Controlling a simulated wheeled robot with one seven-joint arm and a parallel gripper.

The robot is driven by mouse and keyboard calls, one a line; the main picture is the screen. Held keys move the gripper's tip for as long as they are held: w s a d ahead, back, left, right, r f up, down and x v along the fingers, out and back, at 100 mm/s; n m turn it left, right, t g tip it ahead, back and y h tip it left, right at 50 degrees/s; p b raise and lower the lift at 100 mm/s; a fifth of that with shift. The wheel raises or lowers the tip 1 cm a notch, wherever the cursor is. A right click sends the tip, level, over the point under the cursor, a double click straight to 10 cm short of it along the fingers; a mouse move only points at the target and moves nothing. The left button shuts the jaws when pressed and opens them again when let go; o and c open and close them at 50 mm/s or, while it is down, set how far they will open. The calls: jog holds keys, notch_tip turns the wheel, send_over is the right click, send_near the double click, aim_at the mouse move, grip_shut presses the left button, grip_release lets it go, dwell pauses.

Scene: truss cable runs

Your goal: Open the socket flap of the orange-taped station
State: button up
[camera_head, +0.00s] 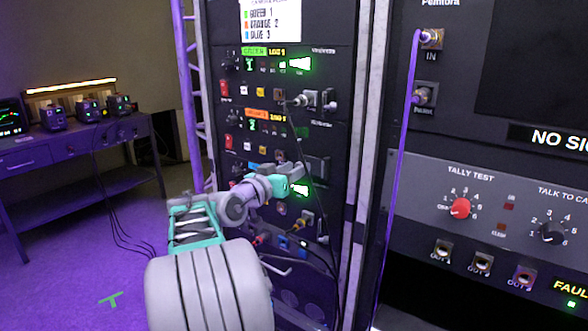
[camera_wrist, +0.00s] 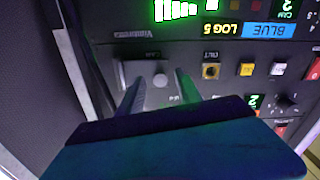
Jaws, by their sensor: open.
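The orange-taped station is the middle one on the black rack, marked by an orange label (camera_head: 256,114). Its socket flap (camera_head: 320,170) is a dark plate at the right end of the button row. In the wrist view, which is upside down, the flap (camera_wrist: 151,68) is a grey plate with a round knob (camera_wrist: 160,80). It looks flat against the panel, but I cannot tell for sure. My gripper (camera_head: 292,169) is open and empty in front of it. In the wrist view my gripper (camera_wrist: 160,88) has one finger on either side of the knob; contact is unclear.
The green station (camera_head: 254,51) is above, with a plug and dark cable (camera_head: 299,101) hanging down past the flap. The blue label (camera_wrist: 268,30) is just below the orange row. A light rack post (camera_head: 365,130) stands right. A bench (camera_head: 75,150) is at left.

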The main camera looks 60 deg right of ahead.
grip_shut()
dwell(0.5)
dwell(1.0)
